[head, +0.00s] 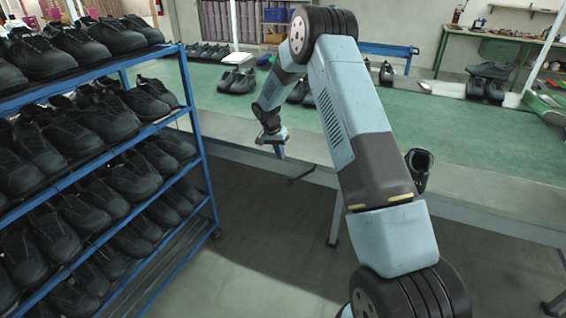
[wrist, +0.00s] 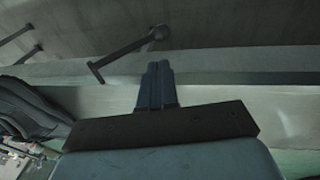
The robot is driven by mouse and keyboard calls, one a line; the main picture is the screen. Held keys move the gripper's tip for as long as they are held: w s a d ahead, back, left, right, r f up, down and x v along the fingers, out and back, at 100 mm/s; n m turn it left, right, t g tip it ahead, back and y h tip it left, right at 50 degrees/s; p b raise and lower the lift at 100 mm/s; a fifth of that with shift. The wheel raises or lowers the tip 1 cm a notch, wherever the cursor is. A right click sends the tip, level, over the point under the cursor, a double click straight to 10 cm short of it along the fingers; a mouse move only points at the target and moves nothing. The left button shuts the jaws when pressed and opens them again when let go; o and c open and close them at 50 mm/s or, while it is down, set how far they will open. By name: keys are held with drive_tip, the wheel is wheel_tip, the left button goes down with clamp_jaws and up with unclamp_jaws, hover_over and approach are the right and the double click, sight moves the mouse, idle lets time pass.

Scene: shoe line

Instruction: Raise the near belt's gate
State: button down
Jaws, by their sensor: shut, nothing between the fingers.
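The near belt (head: 460,130) is a long green surface with a pale frame edge. A thin dark bent bar (head: 302,176) sticks out from that edge toward the floor side, low, and may be the gate's handle. It also shows in the wrist view (wrist: 125,52), with a round knob at one end. My gripper (head: 281,153) hangs beside the belt's near edge, left of the bar and slightly higher in the head view. Its fingers are together and empty, pointing toward the bar in the wrist view (wrist: 157,66). I see no contact. I cannot make out the gate panel itself.
A blue rack (head: 193,105) full of black shoes stands at the left. Black shoes (head: 237,80) sit on the belt, and one dark shoe (head: 419,168) shows beside my arm. A blue bar (head: 388,49) is at the back. The floor (head: 260,265) before the belt is clear.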

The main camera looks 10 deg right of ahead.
sight(289, 181)
drive_tip(key=x, duration=1.2)
drive_tip(key=shift+f, duration=0.4)
